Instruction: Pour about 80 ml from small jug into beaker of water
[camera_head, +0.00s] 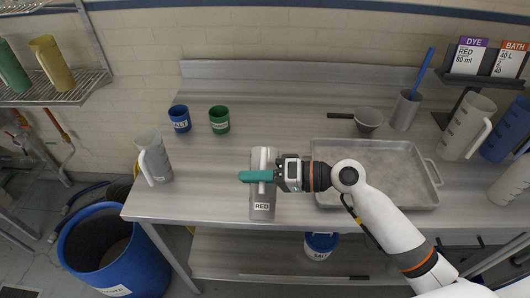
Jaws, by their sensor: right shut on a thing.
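A small grey jug labelled RED (262,207) is at the front middle of the steel bench. My right gripper (258,176), with teal fingers, comes in from the right and is shut on this jug at its handle. The fingers and wrist hide part of the jug; I cannot tell whether it touches the bench. A grey vessel with a handle (154,160) stands at the left front of the bench, apart from the jug. I cannot tell whether it is the beaker of water, and its contents are not visible. My left gripper is not in view.
Blue (180,119) and green (219,120) cups stand behind. A metal tray (431,196) lies right, below my right arm. A small pan (368,119), a grey holder (405,112) and large jugs (466,126) stand beyond it. The bench between jug and left vessel is clear.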

